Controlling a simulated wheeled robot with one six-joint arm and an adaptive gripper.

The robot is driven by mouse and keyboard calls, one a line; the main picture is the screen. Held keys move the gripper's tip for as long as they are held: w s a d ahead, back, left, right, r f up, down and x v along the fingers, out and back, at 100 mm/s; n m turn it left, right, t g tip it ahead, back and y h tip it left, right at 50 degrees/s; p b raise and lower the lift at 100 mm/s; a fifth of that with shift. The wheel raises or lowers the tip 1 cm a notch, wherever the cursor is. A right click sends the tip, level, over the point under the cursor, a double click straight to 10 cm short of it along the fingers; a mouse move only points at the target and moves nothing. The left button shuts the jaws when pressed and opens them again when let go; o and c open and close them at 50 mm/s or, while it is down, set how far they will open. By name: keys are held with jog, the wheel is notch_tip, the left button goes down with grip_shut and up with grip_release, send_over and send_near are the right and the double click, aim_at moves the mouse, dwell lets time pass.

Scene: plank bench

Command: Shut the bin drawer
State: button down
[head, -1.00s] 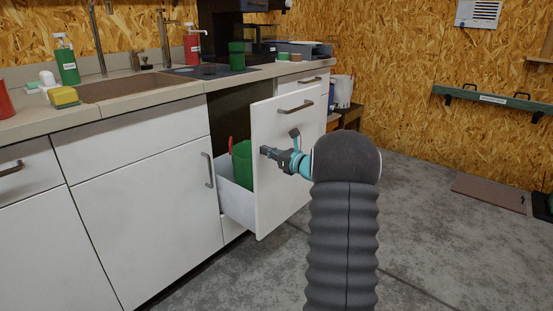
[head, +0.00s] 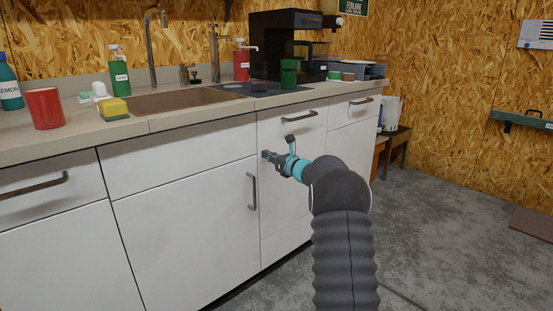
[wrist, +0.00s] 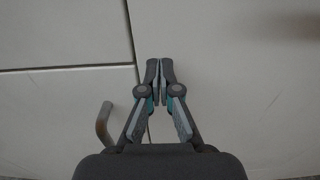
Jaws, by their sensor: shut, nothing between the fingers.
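The bin drawer (head: 285,214) is a tall white front with a bar handle (head: 299,116) near its top. It now stands in line with the neighbouring cabinet fronts, and no gap shows beside it. The bin inside is hidden. My gripper (head: 264,155) is shut and empty, with its fingertips at the left part of the drawer front, below the handle. In the wrist view my gripper (wrist: 160,64) points at the white front, just right of the seam; whether it touches cannot be told.
A cabinet door (head: 187,225) with an upright handle (head: 251,191) is left of the drawer. On the counter (head: 170,118) stand a red mug (head: 45,108), a green cup (head: 289,74) and a coffee machine (head: 283,45). The concrete floor (head: 440,235) on the right is open.

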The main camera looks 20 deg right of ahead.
jog(key=shift+w+r, duration=0.25)
jog(key=shift+w, duration=0.15)
jog(key=shift+r, duration=0.1)
jog(key=shift+d, duration=0.1)
jog(key=b+v, duration=0.2)
jog(key=v, duration=1.2)
jog(key=shift+d+f, duration=0.2)
jog(key=shift+f, duration=0.1)
jog(key=shift+s, duration=0.15)
